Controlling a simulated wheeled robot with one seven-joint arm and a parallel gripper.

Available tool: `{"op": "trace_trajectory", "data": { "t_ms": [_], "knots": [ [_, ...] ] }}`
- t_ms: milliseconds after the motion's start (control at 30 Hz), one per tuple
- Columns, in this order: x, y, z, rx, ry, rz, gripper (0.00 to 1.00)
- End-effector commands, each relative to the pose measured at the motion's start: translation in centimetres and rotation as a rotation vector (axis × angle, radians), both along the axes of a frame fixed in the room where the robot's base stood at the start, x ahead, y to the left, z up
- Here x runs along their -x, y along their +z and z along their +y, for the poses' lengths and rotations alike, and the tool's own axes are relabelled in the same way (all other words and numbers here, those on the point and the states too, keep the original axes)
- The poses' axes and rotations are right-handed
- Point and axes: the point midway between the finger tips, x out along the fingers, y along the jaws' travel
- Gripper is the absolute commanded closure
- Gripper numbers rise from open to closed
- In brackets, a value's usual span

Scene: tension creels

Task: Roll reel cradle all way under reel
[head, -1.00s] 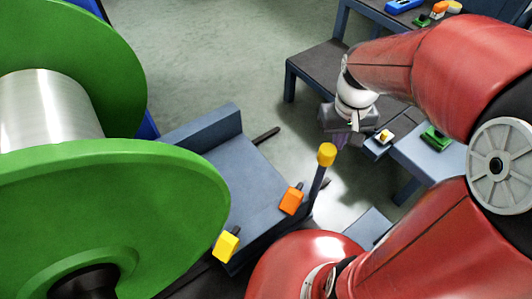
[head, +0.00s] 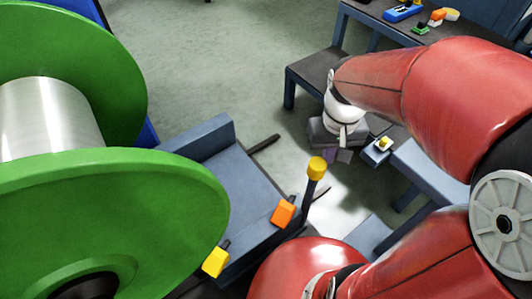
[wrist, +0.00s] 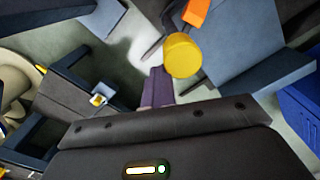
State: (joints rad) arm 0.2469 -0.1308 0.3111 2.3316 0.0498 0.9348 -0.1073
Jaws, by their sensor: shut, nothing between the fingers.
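The reel has big green flanges (head: 130,185) and a silver core (head: 48,118), at the left in the head view. The reel cradle (head: 235,180) is a low blue-grey cart, partly hidden by the near flange. It carries an orange block (head: 283,212), a yellow block (head: 215,262) and a dark upright handle with a yellow knob (head: 317,168). The knob also shows in the wrist view (wrist: 183,55). My gripper (head: 343,155) is shut and empty, close beside the knob. In the wrist view its purple fingers (wrist: 158,84) are next to the knob; contact is unclear.
A small blue-grey stand with a yellow button (head: 384,144) is just right of my gripper. A dark-topped bench (head: 316,66) and a table with tools (head: 405,14) stand behind. Open floor (head: 225,65) lies beyond the cradle.

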Motion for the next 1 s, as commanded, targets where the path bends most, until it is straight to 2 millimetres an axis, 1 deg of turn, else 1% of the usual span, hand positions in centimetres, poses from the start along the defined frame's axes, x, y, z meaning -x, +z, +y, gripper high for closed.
{"op": "trace_trajectory", "data": {
  "t_ms": [1000],
  "knots": [
    [1.9,0.0,2.5,-0.001,0.001,0.0,1.0]
  ]
}}
